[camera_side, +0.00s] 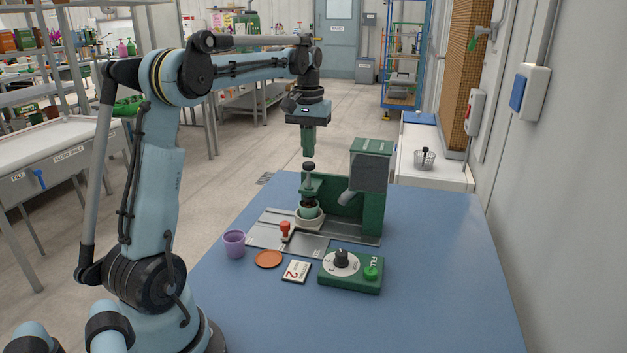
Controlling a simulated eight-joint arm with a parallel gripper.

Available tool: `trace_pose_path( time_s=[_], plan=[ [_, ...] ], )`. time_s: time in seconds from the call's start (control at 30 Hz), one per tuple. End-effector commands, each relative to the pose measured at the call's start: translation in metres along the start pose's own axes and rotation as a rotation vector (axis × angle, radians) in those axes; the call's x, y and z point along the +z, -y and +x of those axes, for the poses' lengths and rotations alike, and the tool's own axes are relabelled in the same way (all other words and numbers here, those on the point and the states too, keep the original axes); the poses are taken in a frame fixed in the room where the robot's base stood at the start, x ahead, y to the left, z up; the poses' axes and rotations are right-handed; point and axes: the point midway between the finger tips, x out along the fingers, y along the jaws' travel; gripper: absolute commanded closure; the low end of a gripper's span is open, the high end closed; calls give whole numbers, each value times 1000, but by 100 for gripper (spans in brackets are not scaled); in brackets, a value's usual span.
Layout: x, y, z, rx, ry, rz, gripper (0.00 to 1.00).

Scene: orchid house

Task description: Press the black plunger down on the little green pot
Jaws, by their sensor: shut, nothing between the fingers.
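The black plunger (309,166) stands upright on top of a green holder of the filling machine. Below it, the little green pot (308,212) sits in a pale round seat (309,222) on the machine's grey base. My gripper (308,155) is shut and empty, pointing straight down just above the plunger's knob. A small gap seems to show between the fingertips and the knob, but I cannot tell for sure from this angle. The inside of the pot is mostly hidden by the holder and the plunger's lower end.
The green machine body (371,185) rises close to the right of my gripper. A red-topped knob (285,227), purple cup (234,243), orange saucer (269,259), card marked 2 (296,271) and green dial box (350,276) lie in front. The blue table (440,250) is clear at right.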

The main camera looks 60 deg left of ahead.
Motion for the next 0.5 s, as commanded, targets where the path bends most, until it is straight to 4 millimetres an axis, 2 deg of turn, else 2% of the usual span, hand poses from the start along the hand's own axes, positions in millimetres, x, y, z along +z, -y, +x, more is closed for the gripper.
trace_pose_path(
  time_s=[0.5],
  plan=[
    [0, 0, 7, 0, 0, 0, 100]
  ],
)
